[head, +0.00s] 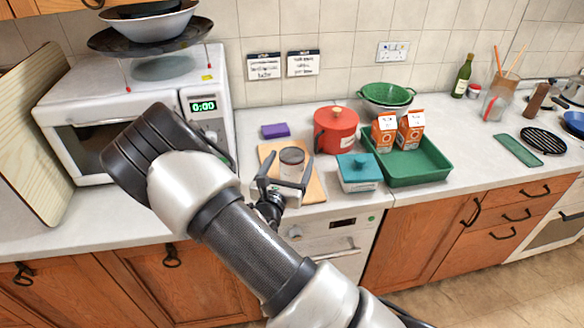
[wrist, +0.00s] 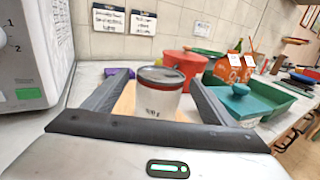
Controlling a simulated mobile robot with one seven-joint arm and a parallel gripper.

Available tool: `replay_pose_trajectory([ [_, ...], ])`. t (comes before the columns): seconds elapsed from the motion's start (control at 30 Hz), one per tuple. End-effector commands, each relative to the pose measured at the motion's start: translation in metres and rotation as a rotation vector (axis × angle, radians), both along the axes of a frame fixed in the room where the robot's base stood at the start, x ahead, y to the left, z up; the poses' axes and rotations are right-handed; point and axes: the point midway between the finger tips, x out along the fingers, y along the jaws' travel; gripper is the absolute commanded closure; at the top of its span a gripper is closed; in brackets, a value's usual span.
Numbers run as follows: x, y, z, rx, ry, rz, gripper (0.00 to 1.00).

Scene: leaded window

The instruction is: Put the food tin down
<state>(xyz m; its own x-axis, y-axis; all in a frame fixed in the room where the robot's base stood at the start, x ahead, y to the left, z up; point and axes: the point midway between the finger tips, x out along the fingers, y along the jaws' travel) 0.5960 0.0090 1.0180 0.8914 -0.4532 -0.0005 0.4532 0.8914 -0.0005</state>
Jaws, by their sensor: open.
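The food tin (head: 291,165) is a pale, round container with a dark rim at the top. It stands upright on a wooden board (head: 268,152) on the counter. My gripper (head: 286,167) is open, with one finger on each side of the tin. In the wrist view the tin (wrist: 158,94) sits between the spread fingers of my gripper (wrist: 160,78), with a gap showing beside it. The tin's base is partly hidden by my gripper in both views.
A red pot (head: 336,130) stands behind right of the tin, and a teal-lidded box (head: 358,172) stands to its right. A green tray (head: 420,178) with orange cartons (head: 384,132) is farther right. A purple sponge (head: 275,131) lies behind. A microwave (head: 100,135) stands left.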

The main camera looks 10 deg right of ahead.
Motion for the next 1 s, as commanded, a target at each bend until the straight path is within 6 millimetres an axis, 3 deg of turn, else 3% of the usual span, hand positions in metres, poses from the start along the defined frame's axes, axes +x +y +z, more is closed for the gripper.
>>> replay_pose_trajectory([
  [0.17, 0.018, -0.009, 0.001, 0.000, -0.001, -0.001, 0.22],
  [0.43, 0.020, -0.010, 0.000, 0.000, 0.000, 0.000, 0.24],
  [0.8, 0.020, -0.010, 0.002, 0.000, -0.004, 0.000, 0.86],
  [1.0, 0.020, -0.010, 0.002, 0.000, -0.004, 0.000, 0.86],
])
